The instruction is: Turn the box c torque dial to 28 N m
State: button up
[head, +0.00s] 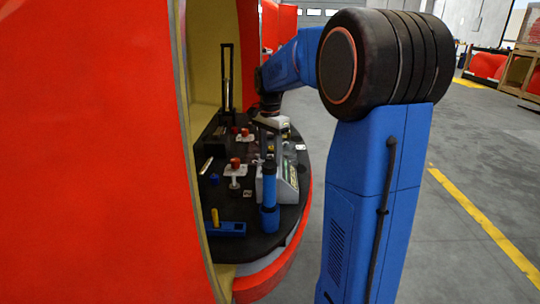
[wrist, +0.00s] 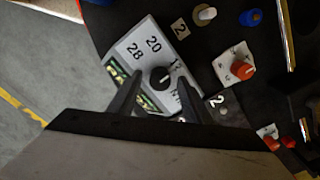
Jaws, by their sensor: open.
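A grey-white box (wrist: 140,53) with a black round dial (wrist: 160,77) lies below my gripper in the wrist view. Its face carries the numbers 28 and 20, a partly hidden number starting with 1, and green display strips. A short pale mark shows on the dial; its exact reading is too small to tell. My gripper (wrist: 159,83) is open, with its two fingers on either side of the dial in the picture; I cannot tell whether they touch it. In the head view, my gripper (head: 269,108) is over a pale box (head: 273,122) at the far end. No box letter is readable.
The dark curved table (head: 220,205) also bears red knobs on pale plates (head: 236,166), a blue upright cylinder (head: 269,205), another grey box (head: 285,185) and a blue tray (head: 228,229). A red shell wall (head: 90,150) stands at the left. Open floor lies right.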

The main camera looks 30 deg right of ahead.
jog(key=c, duration=1.1)
jog(key=shift+o, duration=0.2)
jog(key=shift+n, duration=0.3)
jog(key=n, duration=0.8)
jog(key=shift+n, duration=0.4)
jog(key=n, duration=0.4)
jog(key=shift+n, duration=2.2)
